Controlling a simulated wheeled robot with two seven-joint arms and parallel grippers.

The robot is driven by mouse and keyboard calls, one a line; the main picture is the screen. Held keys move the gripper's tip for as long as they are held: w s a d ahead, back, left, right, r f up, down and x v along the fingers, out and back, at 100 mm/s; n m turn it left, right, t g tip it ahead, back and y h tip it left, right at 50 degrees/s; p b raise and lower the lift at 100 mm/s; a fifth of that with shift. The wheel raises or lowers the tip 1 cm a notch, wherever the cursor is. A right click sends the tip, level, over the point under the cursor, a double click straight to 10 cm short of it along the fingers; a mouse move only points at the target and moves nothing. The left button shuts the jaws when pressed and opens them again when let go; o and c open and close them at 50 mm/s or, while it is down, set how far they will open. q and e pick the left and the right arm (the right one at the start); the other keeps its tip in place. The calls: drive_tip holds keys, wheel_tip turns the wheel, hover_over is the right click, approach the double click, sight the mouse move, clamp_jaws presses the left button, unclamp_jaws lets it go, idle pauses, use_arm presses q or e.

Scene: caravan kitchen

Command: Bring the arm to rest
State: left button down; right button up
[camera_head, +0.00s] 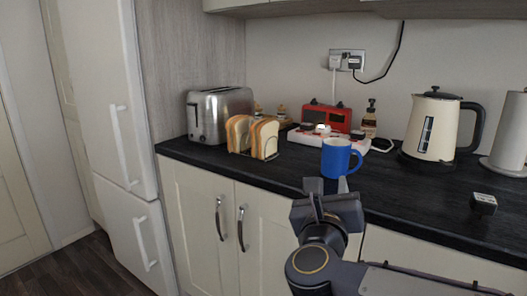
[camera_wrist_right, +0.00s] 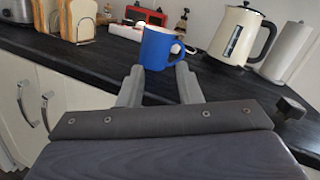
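A blue mug (camera_head: 337,158) stands upright on the dark worktop (camera_head: 290,166) near its front edge, with its handle to the right. My right gripper (camera_head: 327,187) is in front of the worktop edge, just short of the mug. In the right wrist view, its two fingers (camera_wrist_right: 160,78) are spread with nothing clearly held, and the mug (camera_wrist_right: 157,48) shows upright just beyond the fingertips. I cannot tell whether a fingertip touches it. My left gripper is in neither view.
A toaster (camera_head: 219,114), bread slices in a rack (camera_head: 252,137), a red appliance (camera_head: 327,117) and a white power strip (camera_head: 318,138) lie behind and left. A cream kettle (camera_head: 433,127), paper roll (camera_head: 511,133) and small dark block (camera_head: 484,203) are right. Cabinets (camera_head: 200,215) stand below.

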drive_tip(key=s+d+f+n+g+y, duration=0.4)
drive_tip(key=s+f+n+g+y, duration=0.15)
drive_tip(key=s+f+n, duration=0.95)
drive_tip(key=s+d+f+n+g+y, duration=0.4)
drive_tip(key=s+f+n+g, duration=0.5)
drive_tip(key=n, duration=1)
wheel_tip(320, 180, up, 24)
drive_tip(key=s+t+p, duration=0.1)
drive_tip(key=t+p, duration=0.1)
drive_tip(key=p, duration=2.3)
drive_tip(key=shift+s+p, duration=0.2)
drive_tip(key=shift+p, duration=0.2)
